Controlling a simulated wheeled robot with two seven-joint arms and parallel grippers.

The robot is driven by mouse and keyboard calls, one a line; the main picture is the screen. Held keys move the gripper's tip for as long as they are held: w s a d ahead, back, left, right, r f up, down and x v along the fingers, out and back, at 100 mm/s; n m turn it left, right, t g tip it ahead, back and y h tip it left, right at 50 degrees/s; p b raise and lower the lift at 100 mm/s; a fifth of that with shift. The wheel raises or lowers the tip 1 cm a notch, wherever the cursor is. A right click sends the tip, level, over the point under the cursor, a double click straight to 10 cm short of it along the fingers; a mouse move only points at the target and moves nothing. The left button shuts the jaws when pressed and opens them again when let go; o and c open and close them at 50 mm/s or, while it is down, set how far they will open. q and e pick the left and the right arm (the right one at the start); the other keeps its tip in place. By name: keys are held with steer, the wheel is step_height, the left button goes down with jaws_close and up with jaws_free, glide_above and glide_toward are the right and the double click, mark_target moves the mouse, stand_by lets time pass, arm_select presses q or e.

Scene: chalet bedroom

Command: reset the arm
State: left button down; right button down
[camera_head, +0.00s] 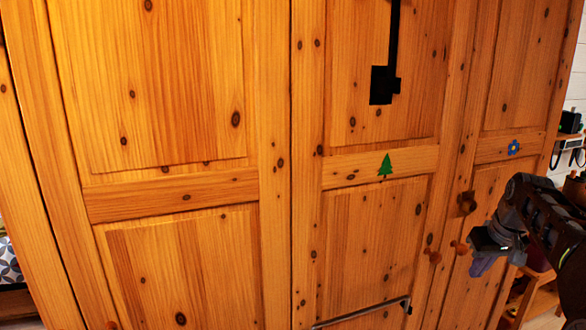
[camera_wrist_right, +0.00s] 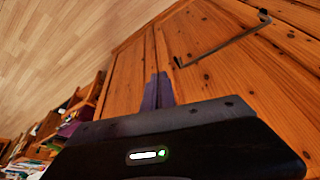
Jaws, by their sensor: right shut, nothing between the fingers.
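My right arm comes in from the right in the head view. Its gripper (camera_head: 482,266) is in front of the right part of a knotty pine wardrobe (camera_head: 170,240), close to the round wooden knobs (camera_head: 434,256). In the right wrist view the fingers of the right gripper (camera_wrist_right: 158,90) are together and shut, with nothing held. The wardrobe's doors fill most of the head view and look closed. My left gripper is not in view.
A metal bar handle (camera_head: 362,314) runs low across the middle door; it also shows in the wrist view (camera_wrist_right: 222,44). A green tree sticker (camera_head: 385,165) and a blue sticker (camera_head: 514,147) mark the doors. Shelves with books (camera_wrist_right: 75,122) stand at the wrist view's left.

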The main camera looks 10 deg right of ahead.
steer(key=w+a+f+m+t, duration=0.1)
steer(key=w+a+f+t, duration=0.35)
steer(key=f, duration=0.75)
steer(key=s+a+f+g+y, duration=0.2)
steer(key=s+a+f+g, duration=0.1)
steer(key=a+f, duration=1.45)
steer(key=s+a+f+g+y, duration=0.1)
steer(key=s+a+f, duration=1)
steer(key=s, duration=0.2)
steer(key=s+a+f+g, duration=0.1)
steer(key=s+a, duration=0.2)
steer(key=s, duration=0.3)
steer(key=s+a+f+g+y, duration=0.1)
steer(key=s+a+f, duration=0.1)
steer(key=s, duration=0.4)
steer(key=s+a+f+g, duration=0.1)
steer(key=s+a+g, duration=0.1)
steer(key=s+a, duration=0.2)
steer(key=s, duration=0.3)
steer(key=shift+a+f+n+y, duration=0.25)
steer(key=shift+f+n+y, duration=0.15)
